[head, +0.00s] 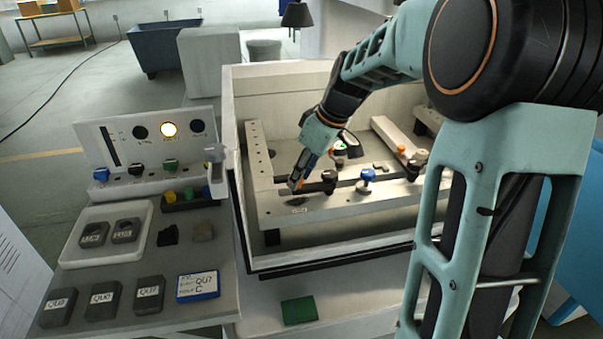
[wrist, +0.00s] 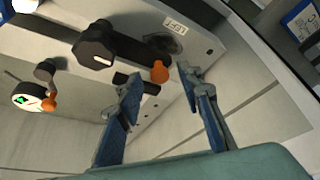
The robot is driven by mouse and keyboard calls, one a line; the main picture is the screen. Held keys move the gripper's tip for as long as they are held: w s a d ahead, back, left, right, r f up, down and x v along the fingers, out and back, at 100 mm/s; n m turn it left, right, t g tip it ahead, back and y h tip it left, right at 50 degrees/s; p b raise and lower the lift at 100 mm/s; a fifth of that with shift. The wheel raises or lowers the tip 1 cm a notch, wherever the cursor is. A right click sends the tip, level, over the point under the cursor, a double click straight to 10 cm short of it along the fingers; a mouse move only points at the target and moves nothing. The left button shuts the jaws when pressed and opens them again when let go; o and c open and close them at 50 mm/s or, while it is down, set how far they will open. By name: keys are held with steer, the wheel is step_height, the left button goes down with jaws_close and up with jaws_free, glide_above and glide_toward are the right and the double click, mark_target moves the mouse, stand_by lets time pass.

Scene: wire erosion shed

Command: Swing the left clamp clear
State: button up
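The left clamp is a dark bar (wrist: 130,44) with a black knob (wrist: 95,46) and an orange ball end (wrist: 160,72), beside a "LEFT" label (wrist: 174,25) in the wrist view. In the head view its black knob (head: 329,178) is on the light fixture plate inside the tank. My gripper (head: 296,182) is down at the bar's left end; in the wrist view the gripper (wrist: 158,76) has its two blue fingers apart. The orange ball lies between the fingertips in the picture. I cannot tell whether either finger touches it.
A blue knob (head: 367,175) and another black knob (head: 413,167) stand to the right along the fixture. The tank wall (head: 238,190) rises close to the left. Beyond it are a control panel (head: 150,150) and a bench with labelled blocks (head: 103,299).

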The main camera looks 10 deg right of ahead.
jaws_close()
stand_by(0.3)
